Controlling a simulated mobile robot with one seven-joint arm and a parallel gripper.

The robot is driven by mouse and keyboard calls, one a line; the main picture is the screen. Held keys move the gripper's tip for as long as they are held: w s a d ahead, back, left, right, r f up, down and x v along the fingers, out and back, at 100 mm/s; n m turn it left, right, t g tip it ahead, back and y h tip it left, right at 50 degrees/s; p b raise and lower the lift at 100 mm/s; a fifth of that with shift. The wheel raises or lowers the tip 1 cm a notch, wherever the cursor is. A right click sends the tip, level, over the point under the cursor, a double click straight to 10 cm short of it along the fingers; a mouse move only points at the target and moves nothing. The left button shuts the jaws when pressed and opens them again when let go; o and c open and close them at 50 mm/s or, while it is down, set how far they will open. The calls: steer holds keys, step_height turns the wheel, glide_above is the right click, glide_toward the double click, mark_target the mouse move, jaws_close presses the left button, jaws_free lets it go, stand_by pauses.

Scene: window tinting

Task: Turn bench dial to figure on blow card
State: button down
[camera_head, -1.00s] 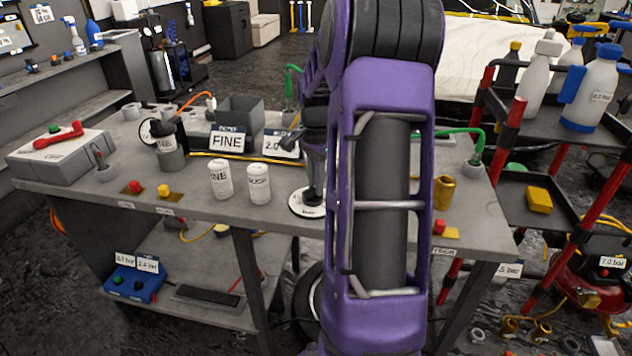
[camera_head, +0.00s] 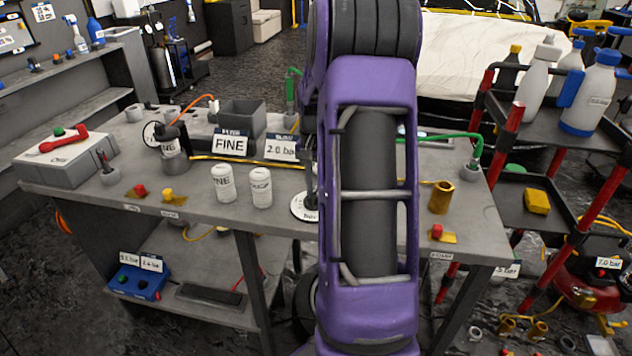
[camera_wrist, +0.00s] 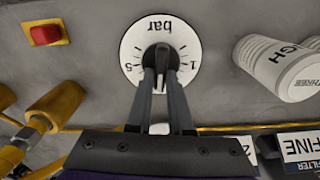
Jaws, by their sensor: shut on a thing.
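The bench dial is a white disc marked "bar", with 1 and 5 on its rim, in the wrist view (camera_wrist: 131,48). Its edge shows beside my arm in the head view (camera_head: 300,207). My gripper (camera_wrist: 162,54) is shut on the dial's dark knob (camera_wrist: 161,49), with a finger on each side. The fingers cover part of the knob and scale, so I cannot tell the exact setting. The blow card (camera_head: 282,150) stands at the back of the bench and reads "2.0 bar". My arm hides the gripper in the head view.
Two white canisters (camera_head: 224,183) (camera_head: 260,187) stand left of the dial. A "FINE" card (camera_head: 230,145) stands behind them. A brass cup (camera_head: 441,197) and red button (camera_head: 437,231) are to the right. A bottle cart (camera_head: 515,120) stands right of the bench.

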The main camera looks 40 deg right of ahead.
steer(key=n, duration=0.2)
steer(key=n+p, duration=0.1)
steer(key=n, duration=0.1)
steer(key=shift+w+a+r+n, duration=0.1)
steer(key=shift+w+r+n, duration=0.05)
steer(key=shift+n, duration=0.15)
steer(key=shift+a+n+p, duration=0.15)
steer(key=shift+n+p, duration=0.65)
steer(key=shift+n, duration=1.4)
steer(key=shift+w, duration=0.1)
steer(key=c, duration=0.8)
jaws_free()
step_height(320, 180, up, 17)
steer(key=shift+r+p, duration=0.1)
steer(key=shift+p, duration=0.65)
